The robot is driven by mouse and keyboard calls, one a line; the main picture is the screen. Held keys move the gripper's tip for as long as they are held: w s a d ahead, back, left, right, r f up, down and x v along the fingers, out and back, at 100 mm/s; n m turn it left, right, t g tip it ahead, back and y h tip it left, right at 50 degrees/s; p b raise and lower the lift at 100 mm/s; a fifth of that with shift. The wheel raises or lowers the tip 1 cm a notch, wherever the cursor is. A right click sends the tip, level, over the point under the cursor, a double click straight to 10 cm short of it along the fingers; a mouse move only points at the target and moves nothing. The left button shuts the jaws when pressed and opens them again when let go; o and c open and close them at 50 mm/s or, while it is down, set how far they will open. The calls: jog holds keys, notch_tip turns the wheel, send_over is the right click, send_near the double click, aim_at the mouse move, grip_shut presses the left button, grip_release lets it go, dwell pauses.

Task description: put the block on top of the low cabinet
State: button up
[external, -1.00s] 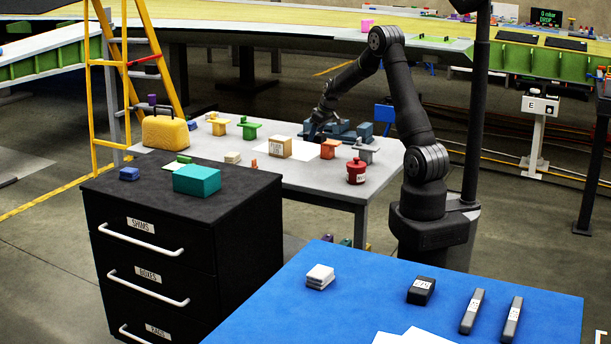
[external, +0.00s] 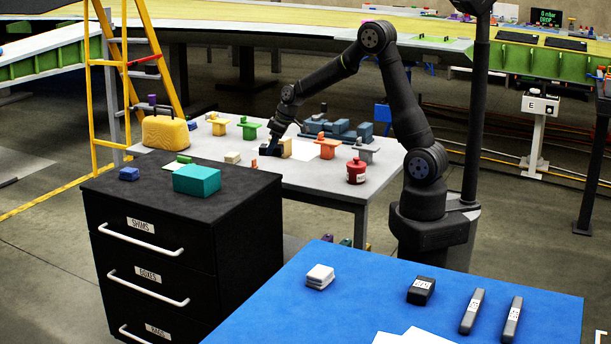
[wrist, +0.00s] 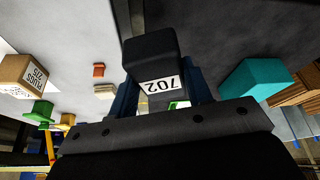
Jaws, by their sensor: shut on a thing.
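A dark block with a white label reading 702 (wrist: 150,52) is held between my gripper's bluish fingers in the wrist view. My gripper (external: 269,146) is shut on it, above the grey table beside a tan box (external: 300,148). The block itself is hard to make out against my gripper in the external view. The low black cabinet (external: 130,193), with drawers labelled SHIMS and BOXES, stands to the left and nearer the camera. On its top are a teal block (external: 197,180), a small blue block (external: 129,174) and a green piece (external: 183,160).
The grey table (external: 310,180) carries several small coloured parts, a red canister (external: 356,171) and a yellow case (external: 165,132). A pale block (external: 233,158) and an orange piece (external: 255,164) lie near its front edge. The cabinet top's front and right areas are bare.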

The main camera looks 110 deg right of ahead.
jog(key=w+a+r+n+y, duration=0.15)
jog(key=w+a, duration=0.25)
jog(key=a, duration=0.8)
jog(key=w+a+n, duration=0.3)
jog(key=w+a, duration=0.2)
jog(key=a, duration=0.7)
jog(key=w+a+r+n+y, duration=0.15)
jog(key=w+a, duration=0.25)
jog(key=a, duration=0.7)
jog(key=n+y, duration=0.2)
jog(key=n, duration=0.7)
send_over(382, 288)
jog(key=s, duration=0.1)
jog(key=shift+g, duration=0.3)
jog(key=f, duration=0.4)
jog(key=d+f, duration=0.1)
jog(key=f, duration=0.1)
jog(key=shift+a+f, duration=0.1)
jog(key=shift+f, duration=1.85)
jog(key=shift+f, duration=0.1)
jog(key=o, duration=1.4)
jog(key=shift+f, duration=0.1)
